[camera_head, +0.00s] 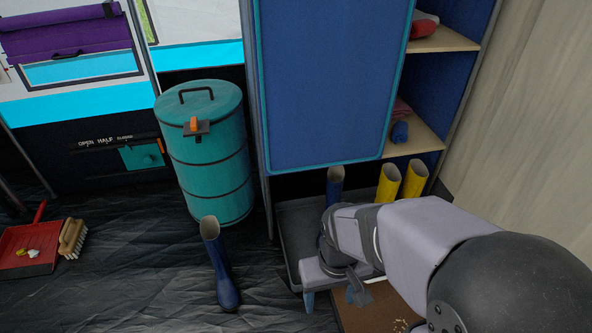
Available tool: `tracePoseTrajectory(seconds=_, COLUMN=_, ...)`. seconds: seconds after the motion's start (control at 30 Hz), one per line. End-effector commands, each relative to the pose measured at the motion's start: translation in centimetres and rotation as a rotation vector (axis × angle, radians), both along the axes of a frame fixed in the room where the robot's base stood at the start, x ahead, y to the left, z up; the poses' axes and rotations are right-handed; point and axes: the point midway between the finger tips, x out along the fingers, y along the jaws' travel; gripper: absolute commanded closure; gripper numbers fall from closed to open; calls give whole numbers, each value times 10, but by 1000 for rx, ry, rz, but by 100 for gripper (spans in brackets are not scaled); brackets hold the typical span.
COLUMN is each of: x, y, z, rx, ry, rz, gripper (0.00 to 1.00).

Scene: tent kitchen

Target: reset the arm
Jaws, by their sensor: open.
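My arm (410,240) reaches in from the lower right and bends down at its wrist. My gripper (330,297) points down at the front of the dark boot tray (290,245), near the brown mat (385,308). Its two blue fingertips are apart and I see nothing between them. The arm hides part of the tray and the mat.
A blue boot (222,265) stands on the dark floor left of my gripper. Another blue boot (334,184) and two yellow boots (388,184) stand behind my arm, under the blue cabinet (330,80). A teal canister (205,150) and red dustpan (25,245) are left.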

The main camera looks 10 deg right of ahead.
Motion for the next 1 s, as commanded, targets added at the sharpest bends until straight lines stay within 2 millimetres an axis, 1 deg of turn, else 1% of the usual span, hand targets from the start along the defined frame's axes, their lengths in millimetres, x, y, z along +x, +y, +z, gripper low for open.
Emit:
tracePoseTrajectory(seconds=0.03, x=0, y=0, z=9, rx=0, ry=-1, rz=0, gripper=38)
tracePoseTrajectory(seconds=0.17, x=0, y=0, z=30, rx=0, ry=-1, rz=0, gripper=38)
tracePoseTrajectory(seconds=0.27, x=0, y=0, z=53, rx=0, ry=-1, rz=-1, gripper=38)
tracePoseTrajectory(seconds=1.0, x=0, y=0, z=263, rx=0, ry=-1, rz=0, gripper=38)
